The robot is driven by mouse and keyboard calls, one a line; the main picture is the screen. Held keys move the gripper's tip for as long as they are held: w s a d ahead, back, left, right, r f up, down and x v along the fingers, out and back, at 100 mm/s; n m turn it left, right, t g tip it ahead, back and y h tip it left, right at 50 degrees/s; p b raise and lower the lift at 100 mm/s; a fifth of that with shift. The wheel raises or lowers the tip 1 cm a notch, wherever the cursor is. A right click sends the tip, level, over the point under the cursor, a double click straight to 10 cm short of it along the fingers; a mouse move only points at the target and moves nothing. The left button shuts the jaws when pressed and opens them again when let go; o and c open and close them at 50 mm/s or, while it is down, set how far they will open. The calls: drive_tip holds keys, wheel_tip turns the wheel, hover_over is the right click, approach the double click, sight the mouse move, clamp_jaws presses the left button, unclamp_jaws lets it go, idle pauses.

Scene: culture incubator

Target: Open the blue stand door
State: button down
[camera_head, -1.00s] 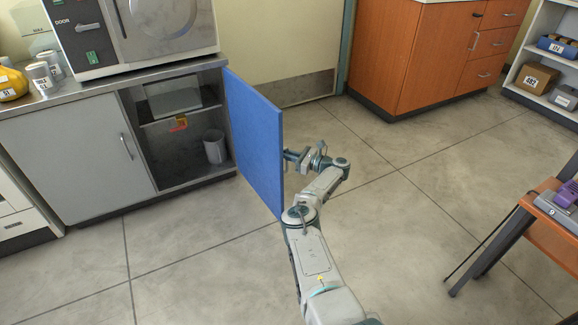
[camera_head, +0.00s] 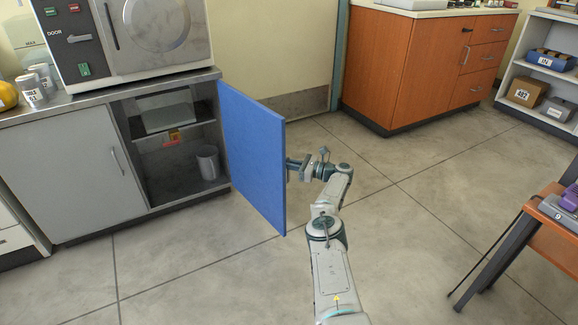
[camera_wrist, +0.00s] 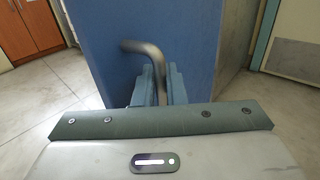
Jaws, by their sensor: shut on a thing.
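The blue stand door (camera_head: 255,160) stands wide open, swung out from the right side of the grey stand (camera_head: 70,165). Its front face turns right, toward my arm. In the wrist view the blue door (camera_wrist: 110,60) fills the middle, with a curved metal handle (camera_wrist: 150,50) on it. My gripper (camera_wrist: 160,85) is shut on this handle, which passes between its two fingers. In the head view my gripper (camera_head: 297,168) is at the right face of the door, and the grip itself is partly hidden.
A machine (camera_head: 130,40) sits on the stand. An orange cabinet (camera_head: 425,70) is at the back, and an orange table (camera_head: 545,225) is at right. The floor between is clear.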

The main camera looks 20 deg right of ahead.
drive_tip(key=shift+w+a+r, duration=0.1)
drive_tip(key=shift+a+r, duration=0.05)
drive_tip(key=shift+a, duration=0.1)
drive_tip(key=c, duration=1.6)
unclamp_jaws()
drive_tip(key=shift+a, duration=0.15)
drive_tip(key=shift+c, duration=0.2)
drive_tip(key=shift+d, duration=0.4)
drive_tip(key=p+v, duration=0.4)
drive_tip(key=v, duration=1)
drive_tip(key=shift+a, duration=0.1)
